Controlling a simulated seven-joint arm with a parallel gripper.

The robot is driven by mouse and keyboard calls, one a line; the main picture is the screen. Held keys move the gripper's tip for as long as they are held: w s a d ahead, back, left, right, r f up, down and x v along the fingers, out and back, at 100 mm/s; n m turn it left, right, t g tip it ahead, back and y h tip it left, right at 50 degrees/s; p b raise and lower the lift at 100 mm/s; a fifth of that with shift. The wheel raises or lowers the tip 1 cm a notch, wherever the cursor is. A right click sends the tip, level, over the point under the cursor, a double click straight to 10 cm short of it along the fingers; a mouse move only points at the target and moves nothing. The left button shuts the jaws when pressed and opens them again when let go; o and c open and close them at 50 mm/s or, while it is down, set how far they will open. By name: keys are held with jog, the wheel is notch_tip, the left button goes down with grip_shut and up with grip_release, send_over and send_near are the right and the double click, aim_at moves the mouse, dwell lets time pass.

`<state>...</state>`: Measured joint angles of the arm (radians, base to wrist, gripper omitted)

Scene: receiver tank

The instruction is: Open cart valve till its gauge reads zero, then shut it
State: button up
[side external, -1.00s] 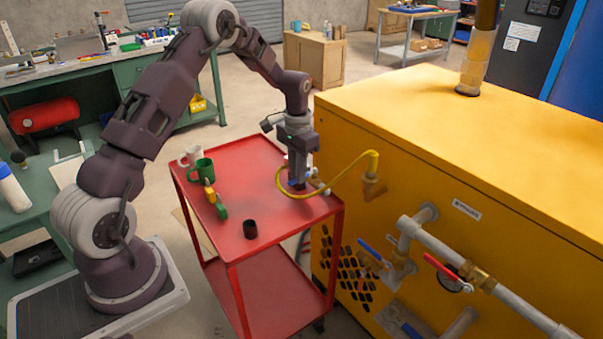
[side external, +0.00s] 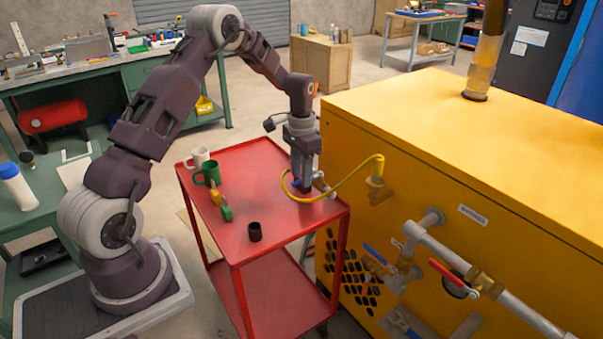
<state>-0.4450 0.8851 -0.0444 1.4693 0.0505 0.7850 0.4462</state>
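My gripper (side external: 304,188) points down at the far right corner of the red cart. It is low over the cart top, at a small fitting (side external: 322,184) with a pale, rounded end. The cart valve is not clear; a bit of blue (side external: 296,183) shows beside the fingers and may be its handle. The fingers are too small and too covered to tell whether they are open or shut, or whether they touch it. A yellow hose (side external: 345,181) loops around the gripper and rises to a fitting on the yellow tank housing. I cannot make out the cart gauge's reading.
The yellow housing (side external: 425,120) stands close on the right, with blue-lever (side external: 374,254) and red-lever (side external: 448,272) valves.

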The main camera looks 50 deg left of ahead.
notch_tip(320, 180, up, 7)
jog(key=shift+r, duration=0.1)
dwell(0.5)
jog(key=shift+d, duration=0.1)
jog(key=s+d+r+t, duration=0.1)
jog(key=s+d+r, duration=0.45)
jog(key=r, duration=0.25)
jog(key=s+d+r+t, duration=0.1)
jog(key=s+d+r, duration=0.45)
jog(key=r, duration=0.25)
jog(key=s+d+t, duration=0.1)
jog(key=s+d, duration=0.3)
jog(key=s, duration=0.5)
jog(key=s+d+t, duration=0.2)
jog(key=s+d, duration=0.2)
jog(key=s, duration=0.6)
jog(key=shift+d+r+n+t, duration=0.2)
jog(key=shift+n+t, duration=0.1)
jog(key=shift+n, duration=0.1)
